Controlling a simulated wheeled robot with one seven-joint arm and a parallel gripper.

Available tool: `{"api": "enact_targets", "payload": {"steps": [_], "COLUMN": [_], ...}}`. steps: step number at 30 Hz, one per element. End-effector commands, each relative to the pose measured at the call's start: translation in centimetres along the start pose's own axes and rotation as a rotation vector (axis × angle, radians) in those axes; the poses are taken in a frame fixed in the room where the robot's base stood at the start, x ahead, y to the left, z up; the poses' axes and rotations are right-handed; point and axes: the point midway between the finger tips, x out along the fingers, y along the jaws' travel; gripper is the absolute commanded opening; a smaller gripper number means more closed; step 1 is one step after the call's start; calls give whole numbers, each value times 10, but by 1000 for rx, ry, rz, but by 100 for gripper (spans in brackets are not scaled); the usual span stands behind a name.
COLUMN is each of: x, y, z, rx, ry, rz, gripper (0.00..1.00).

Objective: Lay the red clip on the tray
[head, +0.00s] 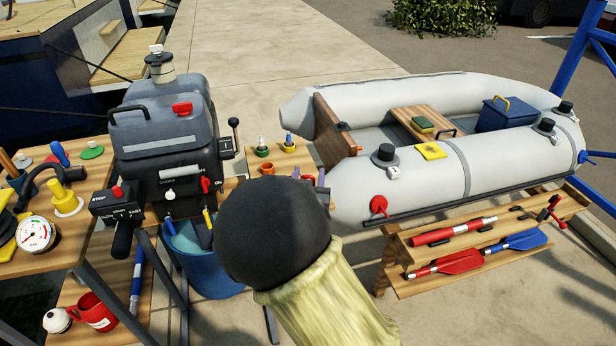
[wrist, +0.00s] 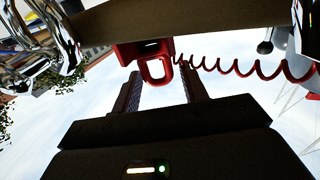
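In the wrist view, the red clip (wrist: 155,70) has a blocky body with a loop hanging from it, and a red coiled cord runs from it to the right. My gripper (wrist: 160,78) has its two dark fingers apart, one on each side of the loop. Sky shows between the loop and the fingers, and I see no firm grip on it.
The dark outboard engine (head: 165,140) stands left of my arm, with a blue bucket (head: 215,278) below. A grey inflatable boat (head: 350,190) lies right, above a wooden rack (head: 395,250) with paddles. A cluttered wooden bench (head: 65,245) is at left. A brown bar (wrist: 200,22) crosses the wrist view's top.

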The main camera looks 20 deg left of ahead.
Motion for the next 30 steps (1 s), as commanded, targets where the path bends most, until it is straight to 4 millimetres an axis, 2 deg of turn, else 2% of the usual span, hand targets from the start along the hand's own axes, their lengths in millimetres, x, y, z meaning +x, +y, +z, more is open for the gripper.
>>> {"api": "enact_targets", "payload": {"steps": [12, 14, 17, 30], "x": [0, -5, -18, -102], "y": [1, 0, 0, 0], "z": [-4, -3, -3, -3], "rx": [0, 0, 0, 0], "ry": [0, -2, -2, -2], "rz": [1, 1, 0, -2], "gripper": [50, 50, 50, 50]}}
